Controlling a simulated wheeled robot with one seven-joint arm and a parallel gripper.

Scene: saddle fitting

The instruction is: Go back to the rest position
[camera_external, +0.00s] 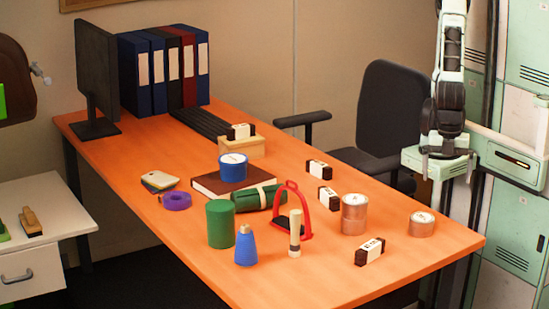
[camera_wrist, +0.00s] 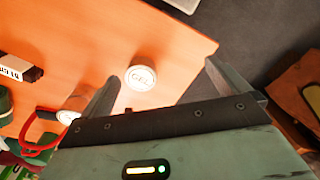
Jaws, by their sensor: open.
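My gripper (camera_external: 447,173) hangs at the right in the external view, above and beyond the right end of the orange table (camera_external: 330,285). The same tin seems to be the low copper one (camera_external: 422,225) near the table's right corner.
The table holds a taller tin (camera_external: 354,215), several black-and-white blocks (camera_external: 370,251), a red stirrup (camera_external: 303,203), a green roll (camera_external: 258,198), a green cylinder (camera_external: 221,224) and a blue bottle (camera_external: 246,247). A dark chair (camera_external: 392,115) stands behind the table, left of my gripper.

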